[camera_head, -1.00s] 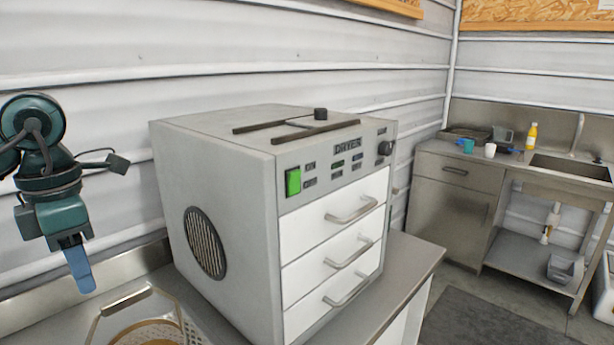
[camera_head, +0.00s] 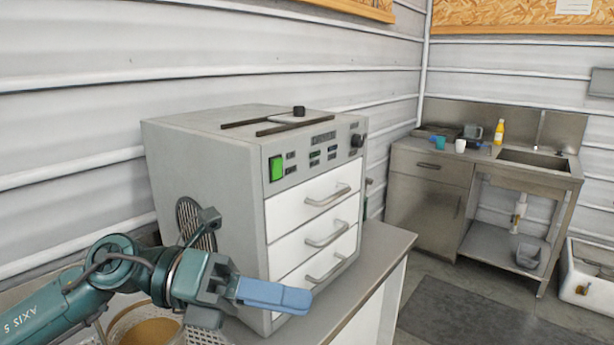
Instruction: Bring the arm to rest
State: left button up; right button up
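My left gripper (camera_head: 296,300) reaches in from the lower left on a teal arm. Its blue fingers point right and lie together with no gap showing and nothing between them. It is in front of the lower part of the grey dryer (camera_head: 205,150), overlapping its near corner and bottom drawer in the picture. I cannot tell how far apart they are. The dryer's three white drawers look shut, and its green button (camera_head: 276,168) shows on the front panel. My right gripper is not in view.
A perforated basket (camera_head: 118,326) with brown contents stands below my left arm, partly hidden. The steel counter (camera_head: 375,262) is bare right of the dryer. A sink unit (camera_head: 430,180) with a yellow bottle (camera_head: 499,131) and cups stands at the back right; floor lies between.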

pick_arm(q)
jog(key=w+a+r+n+t+h, duration=0.1)
jog(key=w+a+r+n+t, duration=0.15)
jog(key=n+t, duration=0.7)
jog(key=w+a+r+n+t, duration=0.1)
jog(key=w+n+t, duration=0.3)
jog(key=n+t, duration=0.55)
jog(key=w+a+f+n+y, duration=0.1)
jog(key=a+f+n+y, duration=0.3)
jog(key=f+n+y, duration=0.4)
jog(key=w+a+f+n+y, duration=0.1)
jog(key=a+f+n+y, duration=0.45)
jog(key=n, duration=0.35)
jog(key=s+a+f+n+g+y, duration=0.2)
jog(key=s+f+g, duration=0.15)
jog(key=f, duration=0.35)
jog(key=s+a+f+n+g+y, duration=0.2)
jog(key=s+f+n+g, duration=0.15)
jog(key=f, duration=0.45)
jog(key=s+f+n+g, duration=0.1)
jog(key=s+f+g, duration=0.25)
jog(key=s, duration=0.45)
jog(key=s+f+n+g, duration=0.1)
jog(key=s+f+g, duration=0.2)
jog(key=s+f, duration=0.3)
jog(key=w+d+f+m+t+h, duration=0.1)
jog(key=w+d+f+t+h, duration=0.2)
jog(key=f+t, duration=0.3)
jog(key=shift+w+d+f, duration=0.8)
jog(key=shift+w, duration=0.1)
